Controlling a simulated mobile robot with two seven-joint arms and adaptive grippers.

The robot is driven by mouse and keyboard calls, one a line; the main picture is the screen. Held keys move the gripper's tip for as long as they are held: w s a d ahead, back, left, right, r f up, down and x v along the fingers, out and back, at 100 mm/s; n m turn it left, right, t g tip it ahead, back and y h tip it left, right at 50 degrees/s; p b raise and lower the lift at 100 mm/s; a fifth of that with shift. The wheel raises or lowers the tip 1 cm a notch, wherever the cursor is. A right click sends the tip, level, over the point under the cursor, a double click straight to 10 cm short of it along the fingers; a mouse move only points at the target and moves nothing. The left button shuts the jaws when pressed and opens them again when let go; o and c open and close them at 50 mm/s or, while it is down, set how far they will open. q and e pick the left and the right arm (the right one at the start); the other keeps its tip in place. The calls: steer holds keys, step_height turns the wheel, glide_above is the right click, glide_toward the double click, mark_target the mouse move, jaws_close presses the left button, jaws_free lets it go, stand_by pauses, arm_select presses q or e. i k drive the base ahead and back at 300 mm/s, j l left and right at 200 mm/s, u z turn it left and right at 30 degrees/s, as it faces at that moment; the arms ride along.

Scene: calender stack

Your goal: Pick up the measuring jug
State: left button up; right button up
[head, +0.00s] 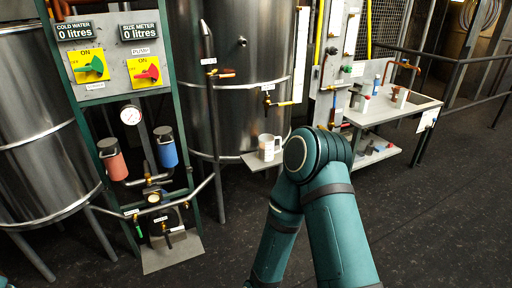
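The measuring jug (267,148) is a small pale, see-through jug that stands upright on a small grey shelf (253,160). The shelf is in front of the large steel tank, below a brass tap (268,102). One of my teal arms rises from the bottom of the head view, and its elbow is just right of the jug in the picture. Neither of my grippers is in view. Nothing is seen touching the jug.
A control panel (112,62) with green and red levers and a pump rig stands at left. Steel tanks (235,60) stand behind. A side table (385,107) with pipes and bottles is at right. Dark floor (440,210) is clear at right.

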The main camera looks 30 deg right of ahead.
mark_target(271, 147)
steer(key=i+l, duration=0.35)
steer(key=l, duration=0.15)
steer(key=i+l, duration=0.35)
steer(key=l, duration=0.15)
steer(key=i+l, duration=0.35)
steer(key=l, duration=0.15)
steer(key=i+l, duration=0.35)
steer(key=l, duration=0.15)
steer(key=i+l, duration=0.35)
steer(key=l, duration=0.2)
steer(key=k+z, duration=0.05)
